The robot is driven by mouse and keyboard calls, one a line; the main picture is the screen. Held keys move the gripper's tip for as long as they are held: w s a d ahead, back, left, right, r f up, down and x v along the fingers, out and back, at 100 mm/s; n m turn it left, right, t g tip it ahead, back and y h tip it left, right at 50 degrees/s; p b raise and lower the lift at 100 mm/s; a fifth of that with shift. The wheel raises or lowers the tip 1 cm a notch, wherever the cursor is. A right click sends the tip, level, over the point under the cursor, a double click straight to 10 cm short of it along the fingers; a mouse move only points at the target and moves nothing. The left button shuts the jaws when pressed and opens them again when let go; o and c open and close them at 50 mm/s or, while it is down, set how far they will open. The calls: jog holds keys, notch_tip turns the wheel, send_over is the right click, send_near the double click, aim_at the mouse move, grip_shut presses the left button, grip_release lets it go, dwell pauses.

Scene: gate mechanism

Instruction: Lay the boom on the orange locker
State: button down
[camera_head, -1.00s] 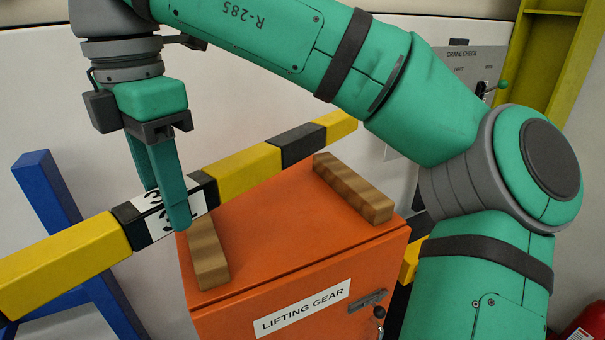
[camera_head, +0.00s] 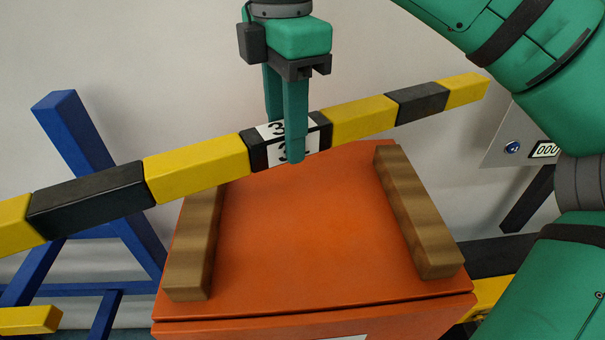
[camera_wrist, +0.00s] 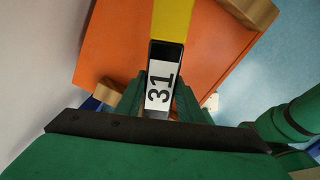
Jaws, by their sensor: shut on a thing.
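My gripper (camera_head: 284,150) is shut on the boom at the label; the label also shows between the fingers in the wrist view (camera_wrist: 160,88). The orange locker (camera_head: 300,235) has two wooden blocks on its top, a left one (camera_head: 194,245) and a right one (camera_head: 418,212). The boom passes across the back of the locker top in the head view. I cannot tell whether it touches the blocks.
A blue trestle (camera_head: 95,170) stands left of the locker, behind the boom. A grey panel with a counter (camera_head: 545,150) is at the right, near my arm. The locker top between the blocks is bare. A pale wall is behind.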

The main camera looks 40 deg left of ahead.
jog(key=shift+f, duration=3.65)
jog(key=shift+s+f, duration=0.1)
jog(key=shift+f, duration=0.05)
jog(key=c, duration=1.2)
grip_release()
notch_tip(320, 180, up, 12)
jog(key=shift+r, duration=0.1)
